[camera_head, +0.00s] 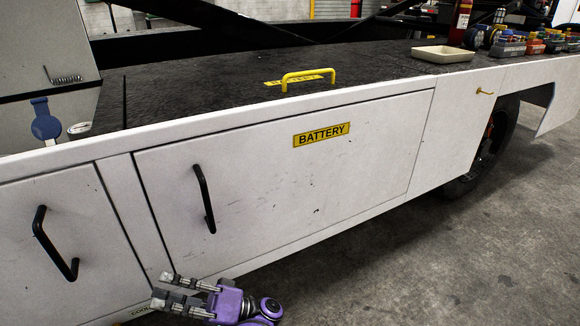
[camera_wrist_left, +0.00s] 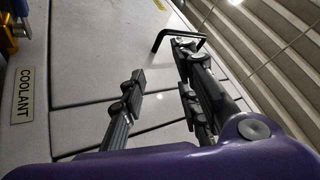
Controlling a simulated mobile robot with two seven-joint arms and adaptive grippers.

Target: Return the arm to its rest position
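My left gripper (camera_head: 165,286) is low in the head view, in front of the white side panels of the belt loader. Its grey fingers point left and its purple body is at the bottom edge. In the left wrist view the left gripper (camera_wrist_left: 160,68) has its two fingers spread apart with nothing between them. A black door handle (camera_wrist_left: 178,36) shows beyond the fingertips, apart from them as far as I can tell. My right gripper is not in either view.
The battery door (camera_head: 290,190) is shut, with a black handle (camera_head: 204,198). Another black handle (camera_head: 54,243) is at left. A yellow handle (camera_head: 308,77), a beige tray (camera_head: 442,54) and several coloured parts are on the deck. Open floor (camera_head: 430,270) lies at right.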

